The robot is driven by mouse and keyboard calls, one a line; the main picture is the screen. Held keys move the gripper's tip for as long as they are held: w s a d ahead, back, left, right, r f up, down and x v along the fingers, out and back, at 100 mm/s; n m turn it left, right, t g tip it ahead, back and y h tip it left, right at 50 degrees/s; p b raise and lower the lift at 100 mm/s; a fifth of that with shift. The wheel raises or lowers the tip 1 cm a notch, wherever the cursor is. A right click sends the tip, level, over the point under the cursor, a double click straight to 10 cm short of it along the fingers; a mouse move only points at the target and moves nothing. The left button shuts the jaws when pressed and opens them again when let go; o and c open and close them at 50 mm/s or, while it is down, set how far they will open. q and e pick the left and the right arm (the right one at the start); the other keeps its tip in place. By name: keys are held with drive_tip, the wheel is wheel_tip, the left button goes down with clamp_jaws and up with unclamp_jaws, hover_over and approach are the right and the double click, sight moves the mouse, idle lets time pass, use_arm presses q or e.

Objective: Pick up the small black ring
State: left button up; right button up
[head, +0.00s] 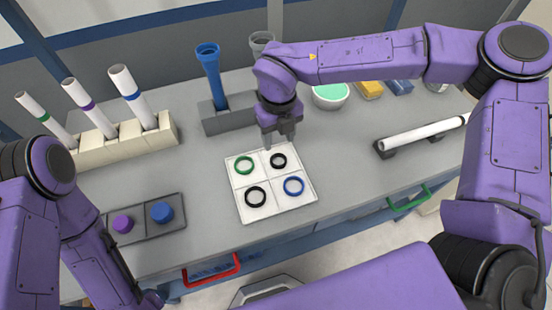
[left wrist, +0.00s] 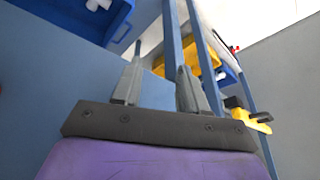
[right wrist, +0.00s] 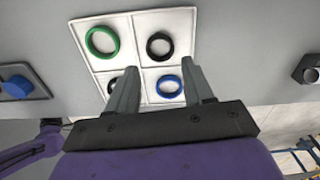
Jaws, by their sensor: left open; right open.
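The small black ring (head: 279,167) lies flat in the far right compartment of a white four-part tray (head: 283,208). It also shows in the right wrist view (right wrist: 171,47). A slightly larger black ring (head: 255,205) lies in the near left compartment; a finger partly hides it in the right wrist view. My right gripper (head: 281,143) is open and empty, pointing down above the tray's far side, close to the small ring. My left gripper (left wrist: 158,68) is open and empty, low by the bench's front, away from the tray.
A green ring (head: 236,168) and a blue ring (head: 302,187) share the tray. A grey holder with a blue pipe (head: 209,72) stands behind it. A white pipe (head: 425,132) lies at right. Bare bench surrounds the tray.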

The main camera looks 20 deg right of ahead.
sight(278, 163)
wheel_tip(278, 163, down, 2)
drive_tip(key=shift+s+d+f, duration=0.1)
drive_tip(key=shift+s+f, duration=0.05)
wheel_tip(278, 163, down, 6)
drive_tip(key=shift+r+p, duration=0.25)
drive_tip(key=shift+p, duration=0.5)
drive_tip(key=shift+s, duration=0.1)
drive_tip(key=c, duration=0.7)
